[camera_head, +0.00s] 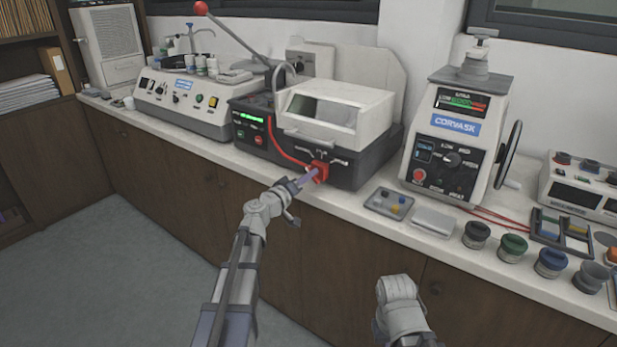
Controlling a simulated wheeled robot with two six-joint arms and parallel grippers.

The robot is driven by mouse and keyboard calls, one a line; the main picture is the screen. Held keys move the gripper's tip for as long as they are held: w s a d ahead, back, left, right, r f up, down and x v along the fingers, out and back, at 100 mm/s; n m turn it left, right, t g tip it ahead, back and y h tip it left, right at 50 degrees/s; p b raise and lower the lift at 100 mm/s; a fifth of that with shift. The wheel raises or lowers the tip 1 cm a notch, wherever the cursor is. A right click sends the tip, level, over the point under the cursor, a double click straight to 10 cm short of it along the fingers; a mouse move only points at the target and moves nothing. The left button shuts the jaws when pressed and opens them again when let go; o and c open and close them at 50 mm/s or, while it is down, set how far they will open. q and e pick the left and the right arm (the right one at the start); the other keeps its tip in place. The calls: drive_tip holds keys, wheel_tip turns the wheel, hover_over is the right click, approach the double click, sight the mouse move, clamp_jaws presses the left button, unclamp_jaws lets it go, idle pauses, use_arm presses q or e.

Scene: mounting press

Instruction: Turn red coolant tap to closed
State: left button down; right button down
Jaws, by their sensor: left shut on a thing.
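The red coolant tap (319,170) sits low on the front of the dark machine with a white hood (335,105). A red hose or line runs to it from the left across the machine's front. My left gripper (308,177) reaches in from below and is shut on the red tap. Its fingertips look purplish against the tap, and the tap's exact angle is too small to read. My right arm shows only as a grey part at the bottom right of centre; its gripper cannot be made out.
Several dark jars with coloured lids line the right counter edge. A long lever with a red ball (201,8) rises behind the machine. The floor is clear.

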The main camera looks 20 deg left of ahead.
use_arm(q)
drive_tip(key=c, duration=0.8)
unclamp_jaws()
drive_tip(key=shift+o, duration=0.2)
drive_tip(key=shift+s, duration=0.15)
drive_tip(key=v, duration=0.7)
drive_tip(key=shift+s+a, duration=0.15)
drive_tip(key=shift+s, duration=0.1)
